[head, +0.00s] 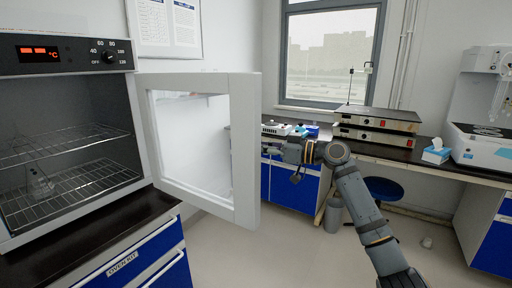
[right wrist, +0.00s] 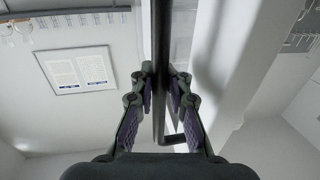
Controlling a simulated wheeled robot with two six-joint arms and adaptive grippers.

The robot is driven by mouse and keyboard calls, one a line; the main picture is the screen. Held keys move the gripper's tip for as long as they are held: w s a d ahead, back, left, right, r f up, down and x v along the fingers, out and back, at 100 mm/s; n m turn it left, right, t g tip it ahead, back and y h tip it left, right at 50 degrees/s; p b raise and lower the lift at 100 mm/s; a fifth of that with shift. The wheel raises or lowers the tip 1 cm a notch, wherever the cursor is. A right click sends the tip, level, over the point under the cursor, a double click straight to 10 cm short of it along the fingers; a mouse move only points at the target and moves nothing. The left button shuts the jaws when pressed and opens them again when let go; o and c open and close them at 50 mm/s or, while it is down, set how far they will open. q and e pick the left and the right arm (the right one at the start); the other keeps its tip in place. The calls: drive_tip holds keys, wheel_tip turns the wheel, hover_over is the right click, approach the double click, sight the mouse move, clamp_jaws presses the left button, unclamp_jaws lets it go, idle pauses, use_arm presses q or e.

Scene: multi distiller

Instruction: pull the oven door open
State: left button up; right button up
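The oven (head: 65,130) stands at the left with its white-framed door (head: 245,150) swung wide open on its right side. The door's window shows pale from inside. My right arm reaches in from the right to the outer side of the door, whose edge hides the fingertips in the head view. In the right wrist view, my right gripper (right wrist: 161,82) has its fingers on both sides of the dark bar handle (right wrist: 158,112), close against it. My left gripper is not in view.
The oven stands on a dark-topped blue cabinet (head: 130,262). A bench with instruments (head: 375,128) and a blue stool (head: 386,188) stand behind my right arm. The floor in front is clear.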

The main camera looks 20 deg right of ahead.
drive_tip(key=shift+o, duration=0.5)
drive_tip(key=shift+s+d, duration=0.1)
drive_tip(key=v, duration=0.7)
drive_tip(key=shift+s+d, duration=0.15)
drive_tip(key=shift+d, duration=0.05)
